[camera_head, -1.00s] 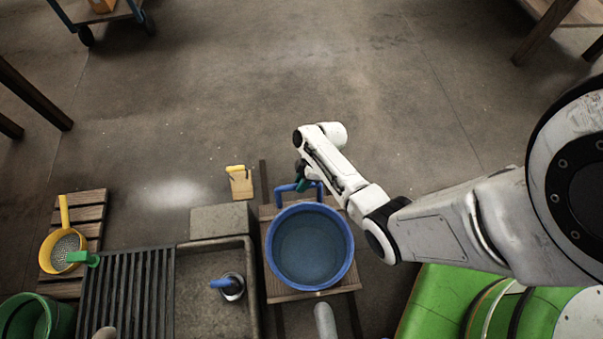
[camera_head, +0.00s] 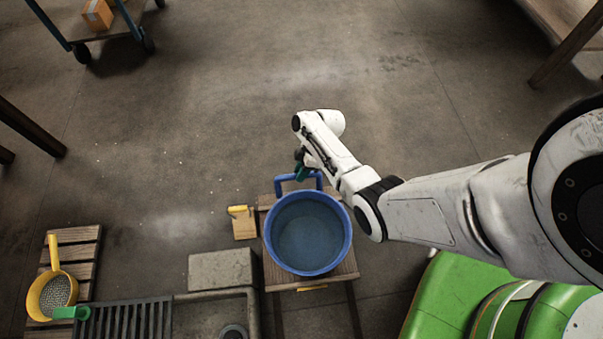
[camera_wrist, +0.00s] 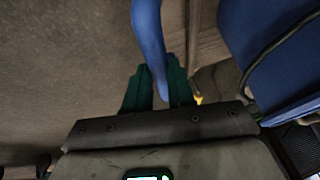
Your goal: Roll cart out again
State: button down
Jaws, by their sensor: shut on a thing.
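The cart is a small wooden platform (camera_head: 345,270) carrying a round blue tub (camera_head: 349,232) with dark, smooth contents. A blue handle (camera_head: 281,183) stands at its far side. My gripper (camera_head: 301,170) has green fingers and is at the top of this handle. In the wrist view my gripper (camera_wrist: 158,85) is shut on the blue handle (camera_wrist: 148,35), which passes between the fingers. The tub wall (camera_wrist: 262,60) shows to the right there. The cart stands beyond and to the right of the stone sink (camera_head: 245,300).
A wood-and-yellow tool (camera_head: 243,226) lies on the floor left of the cart. A grey block (camera_head: 222,270) adjoins the sink. A yellow sieve (camera_head: 50,295) rests on a slatted pallet (camera_head: 75,240). A trolley (camera_head: 85,40) stands far left. The floor beyond the cart is clear.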

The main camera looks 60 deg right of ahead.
jog(key=shift+w+d+r, duration=0.1)
jog(key=shift+w+d, duration=0.15)
jog(key=c, duration=1)
grip_release()
jog(key=shift+s, duration=0.1)
jog(key=shift+r, duration=0.3)
jog(key=p+v, duration=0.5)
jog(key=v, duration=0.5)
jog(key=shift+d+p, duration=0.15)
jog(key=shift+p, duration=0.15)
